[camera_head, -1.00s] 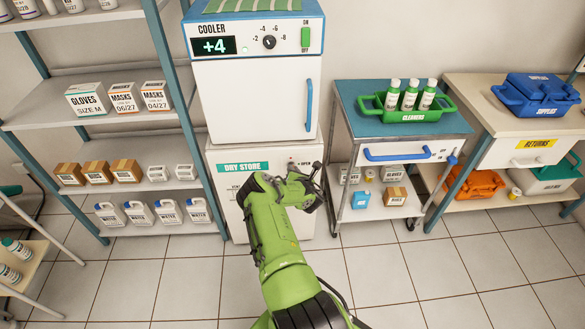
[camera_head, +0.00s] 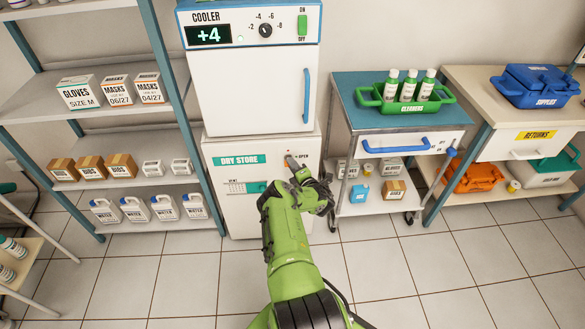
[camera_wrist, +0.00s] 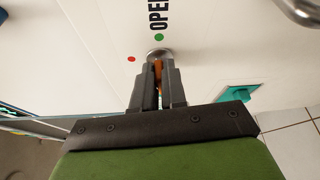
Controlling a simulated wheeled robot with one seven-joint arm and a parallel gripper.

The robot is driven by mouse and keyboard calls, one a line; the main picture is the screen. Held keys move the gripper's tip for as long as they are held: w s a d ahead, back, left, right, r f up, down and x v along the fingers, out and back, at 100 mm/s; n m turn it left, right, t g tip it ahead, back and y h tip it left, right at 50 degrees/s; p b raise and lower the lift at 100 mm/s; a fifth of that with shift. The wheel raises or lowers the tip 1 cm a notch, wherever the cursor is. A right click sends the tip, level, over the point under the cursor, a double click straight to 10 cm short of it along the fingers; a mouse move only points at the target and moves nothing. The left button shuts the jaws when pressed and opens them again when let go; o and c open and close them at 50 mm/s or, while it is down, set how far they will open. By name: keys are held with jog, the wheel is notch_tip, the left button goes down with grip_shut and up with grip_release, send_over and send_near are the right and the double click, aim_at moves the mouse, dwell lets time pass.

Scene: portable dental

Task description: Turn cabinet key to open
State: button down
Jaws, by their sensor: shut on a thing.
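The white dry store cabinet (camera_head: 232,209) stands below the cooler. In the head view my gripper (camera_head: 298,168) is at the upper right of its front, beside the OPEN lettering. In the wrist view the fingers of my gripper (camera_wrist: 157,88) are shut on a narrow orange-brown piece, the key (camera_wrist: 157,72), mostly hidden between them. The round metal lock (camera_wrist: 158,53) is just beyond the fingertips. A green dot (camera_wrist: 159,37) by OPEN lies straight beyond the lock, and a red dot (camera_wrist: 131,59) lies to its left. The key's exact angle is unclear. The cabinet door looks closed.
A teal slider (camera_wrist: 237,92) is on the cabinet front, and part of a metal handle (camera_wrist: 302,12) shows at the upper right. The cleaners cart (camera_head: 400,145) stands close on the right, the shelf rack (camera_head: 110,120) on the left. The tiled floor in front is open.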

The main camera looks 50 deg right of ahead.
jog(key=shift+m+t+b, duration=0.4)
jog(key=shift+m+b, duration=0.05)
jog(key=shift+m, duration=0.25)
jog(key=shift+d, duration=0.1)
jog(key=c, duration=1.4)
grip_release()
jog(key=shift+o, duration=1.1)
jog(key=shift+f, duration=0.1)
jog(key=p+v, duration=0.5)
jog(key=v, duration=1)
jog(key=shift+s+a, duration=0.3)
